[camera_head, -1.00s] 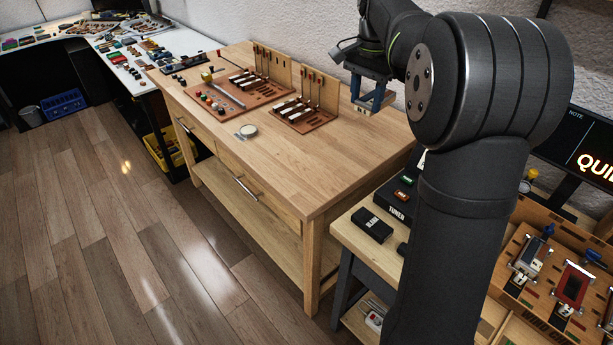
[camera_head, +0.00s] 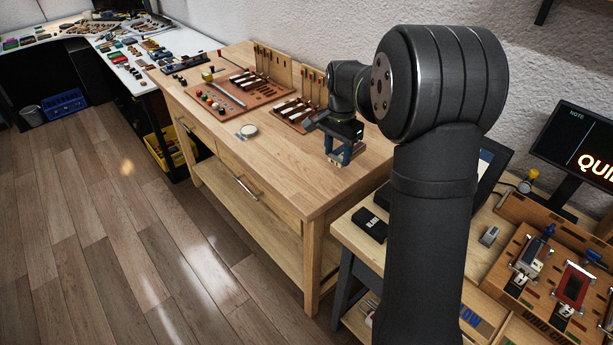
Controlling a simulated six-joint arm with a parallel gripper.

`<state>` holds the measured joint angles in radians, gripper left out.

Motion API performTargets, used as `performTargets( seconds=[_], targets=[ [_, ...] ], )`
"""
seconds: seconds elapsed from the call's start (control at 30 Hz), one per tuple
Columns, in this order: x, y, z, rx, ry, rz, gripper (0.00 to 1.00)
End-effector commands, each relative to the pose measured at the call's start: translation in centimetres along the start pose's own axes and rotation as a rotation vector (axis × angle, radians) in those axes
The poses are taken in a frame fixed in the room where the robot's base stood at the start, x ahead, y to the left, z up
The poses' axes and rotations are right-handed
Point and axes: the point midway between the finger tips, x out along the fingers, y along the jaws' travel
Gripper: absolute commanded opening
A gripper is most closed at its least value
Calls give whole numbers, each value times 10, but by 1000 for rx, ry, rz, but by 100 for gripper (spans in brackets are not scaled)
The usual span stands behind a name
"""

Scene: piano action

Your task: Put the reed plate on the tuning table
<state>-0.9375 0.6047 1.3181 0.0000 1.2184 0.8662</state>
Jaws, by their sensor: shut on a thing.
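My gripper (camera_head: 340,159) is above the right part of the wooden workbench (camera_head: 285,185), fingers pointing down. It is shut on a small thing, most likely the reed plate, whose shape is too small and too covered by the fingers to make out. The lower bench (camera_head: 352,232) at the right carries a black box, a tuner and a note screen, and seems to be the tuning table. My gripper is to the left of and behind its front edge. My arm hides much of this bench.
Two brown tool boards (camera_head: 238,95) with upright tools stand at the back of the workbench, the right one close to my gripper. A wooden rack (camera_head: 535,275), the note screen (camera_head: 580,150) and a black box (camera_head: 370,225) occupy the lower bench.

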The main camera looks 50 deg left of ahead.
Motion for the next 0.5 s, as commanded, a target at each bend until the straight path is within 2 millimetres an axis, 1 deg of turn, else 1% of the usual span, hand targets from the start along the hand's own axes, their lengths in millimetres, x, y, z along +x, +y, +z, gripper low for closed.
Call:
performTargets(
  seconds=[0.33,0.43,0.5],
  targets=[
    [2,-2,1,-1,0,0,20],
    [7,-9,5,-2,-1,1,20],
    [13,-18,10,-3,-2,2,20]
  ],
)
